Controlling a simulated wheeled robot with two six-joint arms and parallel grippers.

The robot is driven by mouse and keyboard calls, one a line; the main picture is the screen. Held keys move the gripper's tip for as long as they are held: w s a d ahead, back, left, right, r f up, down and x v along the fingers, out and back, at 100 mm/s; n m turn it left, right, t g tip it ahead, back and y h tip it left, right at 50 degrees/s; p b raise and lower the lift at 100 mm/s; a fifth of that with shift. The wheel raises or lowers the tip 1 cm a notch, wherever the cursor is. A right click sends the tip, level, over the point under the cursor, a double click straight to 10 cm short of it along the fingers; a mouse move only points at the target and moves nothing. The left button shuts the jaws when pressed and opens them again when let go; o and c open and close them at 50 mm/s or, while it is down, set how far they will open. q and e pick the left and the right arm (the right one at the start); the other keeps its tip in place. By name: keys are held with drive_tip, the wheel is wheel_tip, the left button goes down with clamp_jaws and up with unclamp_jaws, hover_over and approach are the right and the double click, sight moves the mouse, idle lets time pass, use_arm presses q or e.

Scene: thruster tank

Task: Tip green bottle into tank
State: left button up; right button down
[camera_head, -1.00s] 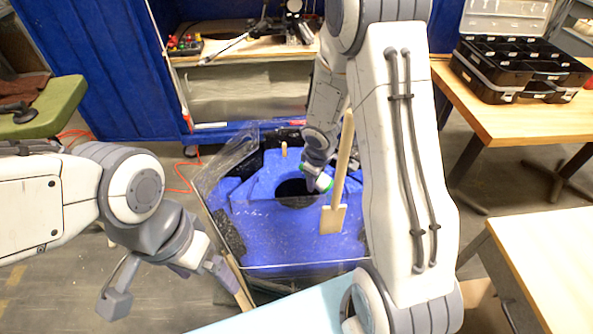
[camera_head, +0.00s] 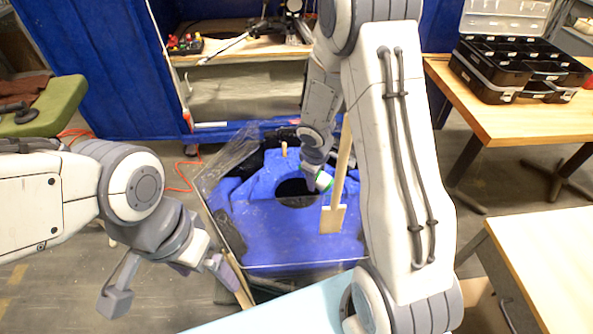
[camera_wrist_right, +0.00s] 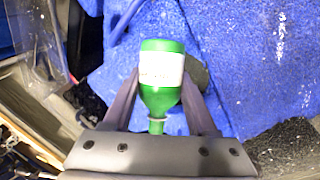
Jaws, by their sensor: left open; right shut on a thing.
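The green bottle (camera_wrist_right: 161,97) with a white label is between the fingers of my right gripper (camera_wrist_right: 160,85) in the right wrist view, its narrow neck toward the wrist. In the head view a small part of the bottle (camera_head: 324,181) shows over the tank, beside the dark round opening; my right arm hides most of the gripper. The tank (camera_head: 255,234) has clear walls and a blue lining. My left gripper (camera_head: 170,285) is open and empty, left of the tank's near left edge.
A wooden paddle (camera_head: 333,218) stands upright in the tank, close to my right arm. A wooden table (camera_head: 515,120) with a black organizer case (camera_head: 520,75) is at right. A green seat (camera_head: 50,110) is at far left.

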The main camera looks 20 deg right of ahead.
drive_tip(key=shift+r+g+h+p, duration=0.5)
drive_tip(key=shift+h+p, duration=0.1)
drive_tip(key=shift+p, duration=0.5)
idle(1.1)
drive_tip(key=shift+w+r+n+g+h+p, duration=0.15)
drive_tip(key=shift+r+g+h+p, duration=0.4)
drive_tip(key=shift+p, duration=0.5)
drive_tip(key=shift+s+r+n+g+h+p, duration=0.15)
drive_tip(key=shift+r+g+h+p, duration=0.15)
drive_tip(key=shift+g+h+p, duration=0.6)
idle(3.8)
